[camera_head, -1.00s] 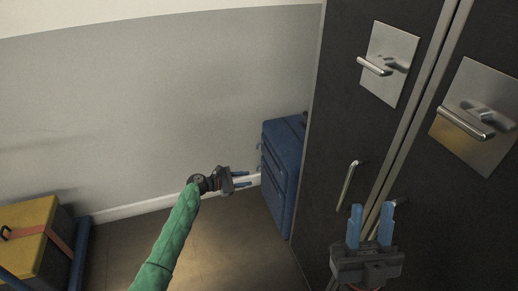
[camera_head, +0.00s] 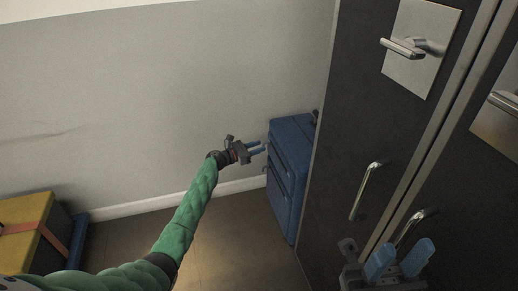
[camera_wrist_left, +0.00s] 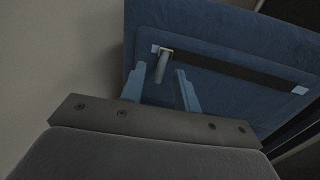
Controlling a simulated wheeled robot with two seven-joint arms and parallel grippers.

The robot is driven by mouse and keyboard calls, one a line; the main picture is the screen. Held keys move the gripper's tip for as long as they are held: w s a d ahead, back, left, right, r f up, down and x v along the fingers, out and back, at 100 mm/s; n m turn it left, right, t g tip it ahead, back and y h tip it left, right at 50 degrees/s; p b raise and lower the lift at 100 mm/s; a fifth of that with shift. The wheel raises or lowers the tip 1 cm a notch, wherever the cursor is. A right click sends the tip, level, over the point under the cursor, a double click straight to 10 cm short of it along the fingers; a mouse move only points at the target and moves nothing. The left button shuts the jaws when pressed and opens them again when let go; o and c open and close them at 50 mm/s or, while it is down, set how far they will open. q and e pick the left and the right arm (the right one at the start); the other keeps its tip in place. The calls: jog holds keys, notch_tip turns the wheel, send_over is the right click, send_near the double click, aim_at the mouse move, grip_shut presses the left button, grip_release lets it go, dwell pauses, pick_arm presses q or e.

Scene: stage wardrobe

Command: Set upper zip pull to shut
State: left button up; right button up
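The blue suitcase (camera_head: 290,165) stands against the wall beside the dark wardrobe. In the left wrist view, its blue face (camera_wrist_left: 225,48) carries a dark zip track (camera_wrist_left: 235,71). A grey zip pull (camera_wrist_left: 163,62) sits at the track's left end, and a pale tab (camera_wrist_left: 299,90) marks the right end. My left gripper (camera_head: 262,147) is open at the suitcase's left side, near its upper part. In the left wrist view, its fingertips (camera_wrist_left: 159,71) lie either side of the pull; contact cannot be told. My right gripper (camera_head: 402,258) is open and empty before the wardrobe.
The dark wardrobe (camera_head: 385,130) stands close on the suitcase's right, with protruding metal handles (camera_head: 403,47) and a bar handle (camera_head: 366,190). A yellow case with an orange strap (camera_head: 30,235) sits at the lower left. The floor (camera_head: 235,225) between is clear.

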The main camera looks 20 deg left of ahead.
pick_arm(q)
jog(key=shift+w+d, duration=0.35)
jog(key=shift+d, duration=0.05)
grip_shut()
jog(key=shift+s+d, duration=0.1)
